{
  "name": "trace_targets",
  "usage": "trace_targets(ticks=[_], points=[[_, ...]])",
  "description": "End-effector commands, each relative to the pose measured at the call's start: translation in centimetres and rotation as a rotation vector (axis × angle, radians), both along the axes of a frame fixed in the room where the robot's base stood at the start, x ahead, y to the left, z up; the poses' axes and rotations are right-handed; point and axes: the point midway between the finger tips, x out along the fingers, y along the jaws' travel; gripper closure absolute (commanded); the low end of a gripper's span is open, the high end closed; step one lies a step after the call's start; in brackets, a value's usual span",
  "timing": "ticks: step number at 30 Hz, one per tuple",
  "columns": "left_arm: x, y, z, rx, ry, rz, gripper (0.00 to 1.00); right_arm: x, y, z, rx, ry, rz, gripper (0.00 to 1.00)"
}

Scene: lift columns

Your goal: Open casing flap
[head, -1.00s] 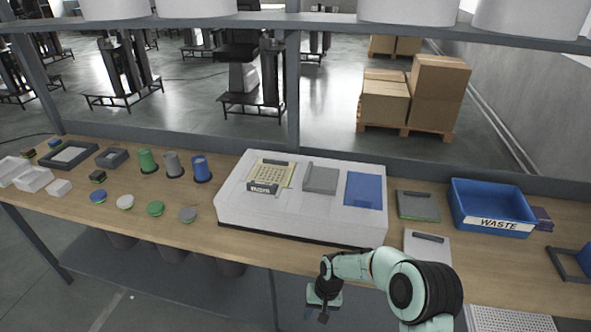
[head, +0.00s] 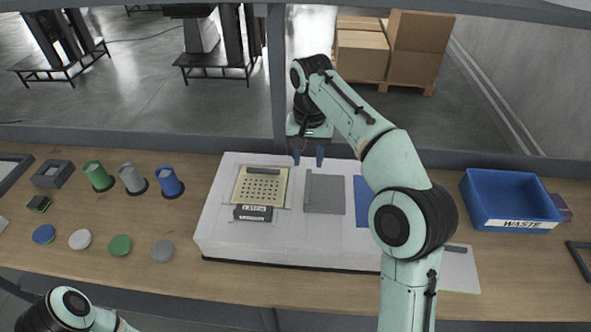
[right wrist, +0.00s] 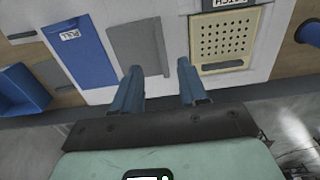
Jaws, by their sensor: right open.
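A white casing (head: 300,235) lies on the workbench. Its top carries a yellow perforated panel (head: 260,188) with a dark bar at its back edge, a dark labelled latch block (head: 253,213) in front of it, a grey panel (head: 325,195) and a blue panel (head: 361,190). The blue panel is partly hidden by my right arm; its "PULL" label shows in the right wrist view (right wrist: 70,34). My right gripper (head: 308,157) is open and empty at the casing's back edge, behind the grey panel. In the right wrist view its fingers (right wrist: 160,72) appear apart. My left gripper is out of view.
A blue WASTE bin (head: 510,200) stands right of the casing. Green, grey and blue cups (head: 132,180) and several coloured discs (head: 120,245) sit to its left. A shelf beam (head: 200,138) runs behind the bench, with an upright post (head: 278,90) near my right gripper.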

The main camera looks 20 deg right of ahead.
Motion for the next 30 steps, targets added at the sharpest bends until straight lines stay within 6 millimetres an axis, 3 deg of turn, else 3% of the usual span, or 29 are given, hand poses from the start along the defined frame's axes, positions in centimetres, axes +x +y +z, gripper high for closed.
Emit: trace_targets(ticks=[8, 21, 30], points=[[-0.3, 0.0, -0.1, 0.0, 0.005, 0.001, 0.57, -0.2, 0.0, -2.0, -0.001, 0.006, 0.0, 0.57], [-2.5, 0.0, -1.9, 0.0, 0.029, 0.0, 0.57, -0.3, 0.0, -11.1, 0.001, 0.006, 0.0, 0.57], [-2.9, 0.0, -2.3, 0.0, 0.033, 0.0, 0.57, -0.2, 0.0, -13.4, 0.001, 0.0, 0.0, 0.57]])
